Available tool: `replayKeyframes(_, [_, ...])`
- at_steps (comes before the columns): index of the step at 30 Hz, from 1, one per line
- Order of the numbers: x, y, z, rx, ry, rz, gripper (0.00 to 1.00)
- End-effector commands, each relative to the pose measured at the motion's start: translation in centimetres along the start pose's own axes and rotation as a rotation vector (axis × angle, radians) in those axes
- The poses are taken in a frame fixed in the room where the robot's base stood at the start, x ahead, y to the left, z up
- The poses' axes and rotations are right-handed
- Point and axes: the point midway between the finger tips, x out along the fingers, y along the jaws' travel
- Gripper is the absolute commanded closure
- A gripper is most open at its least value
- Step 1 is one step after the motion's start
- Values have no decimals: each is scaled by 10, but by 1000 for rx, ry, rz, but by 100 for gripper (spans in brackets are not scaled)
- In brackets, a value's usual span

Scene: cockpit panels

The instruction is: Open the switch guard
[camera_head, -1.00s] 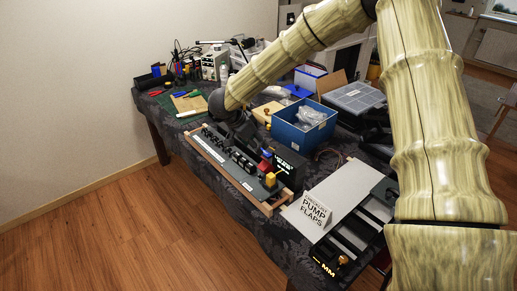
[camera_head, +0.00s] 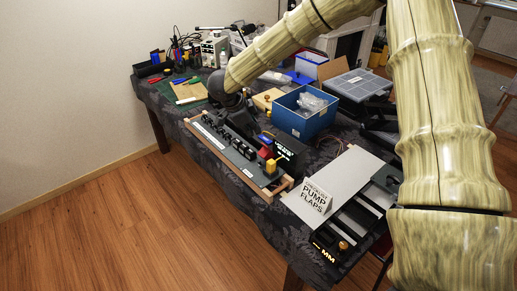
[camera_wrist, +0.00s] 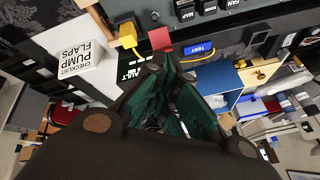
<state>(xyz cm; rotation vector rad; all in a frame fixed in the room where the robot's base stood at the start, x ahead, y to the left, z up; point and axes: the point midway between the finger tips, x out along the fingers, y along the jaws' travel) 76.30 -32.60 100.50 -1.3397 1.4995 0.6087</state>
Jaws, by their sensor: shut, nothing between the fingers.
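A dark switch panel (camera_head: 232,150) in a wooden frame lies along the table's front edge. Near its right end are a red guard (camera_head: 264,153), a blue piece (camera_head: 265,140) and a yellow block (camera_head: 270,166). In the wrist view the red guard (camera_wrist: 160,39) sits between the yellow block (camera_wrist: 128,36) and the blue piece marked TEST (camera_wrist: 198,49). My gripper (camera_wrist: 163,68) is shut and empty, its dark green fingers pointing toward the red guard and apparently short of it. In the head view my gripper (camera_head: 242,121) hangs over the panel, its fingertips hard to make out.
A black display box (camera_head: 285,154) stands behind the coloured pieces. A blue bin (camera_head: 300,122) is farther back. A white "PUMP FLAPS" sign (camera_head: 314,197) stands on a grey plate to the right. Tools and cables crowd the table's far left.

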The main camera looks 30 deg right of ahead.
Motion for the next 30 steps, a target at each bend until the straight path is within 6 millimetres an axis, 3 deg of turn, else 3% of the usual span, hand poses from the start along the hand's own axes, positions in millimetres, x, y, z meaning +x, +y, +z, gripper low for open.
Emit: replayKeyframes(30, [10,16,20,1714,-24,186,100])
